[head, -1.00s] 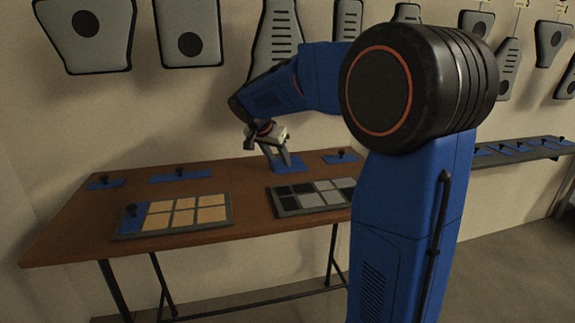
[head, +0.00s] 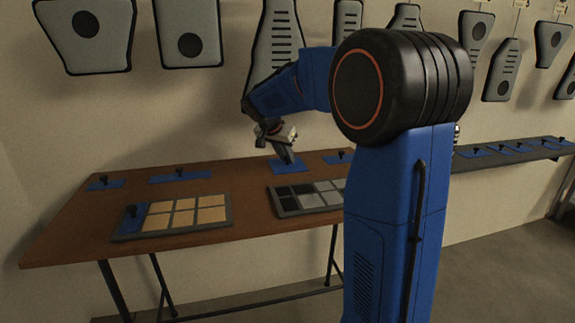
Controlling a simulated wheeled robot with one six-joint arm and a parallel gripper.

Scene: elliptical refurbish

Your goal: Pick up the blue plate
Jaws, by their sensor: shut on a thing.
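My gripper (head: 287,156) is at the back of the brown table, shut on the black knob of a blue plate (head: 283,167). Its fingers cover most of the knob. The plate looks flat and at or very near the tabletop; I cannot tell if there is a gap below it. Other blue plates with black knobs lie along the back: one at the far left (head: 97,186), a longer one (head: 195,176) and one to the right of my gripper (head: 331,159). Another blue plate (head: 132,227) sits in the left end of the tan-tile tray.
The tray with tan tiles (head: 190,232) lies at the front left of the table (head: 70,232). A tray with black and grey tiles (head: 300,212) lies at the right, partly behind my arm. A side shelf (head: 550,151) holds several blue plates. Grey panels hang on the wall.

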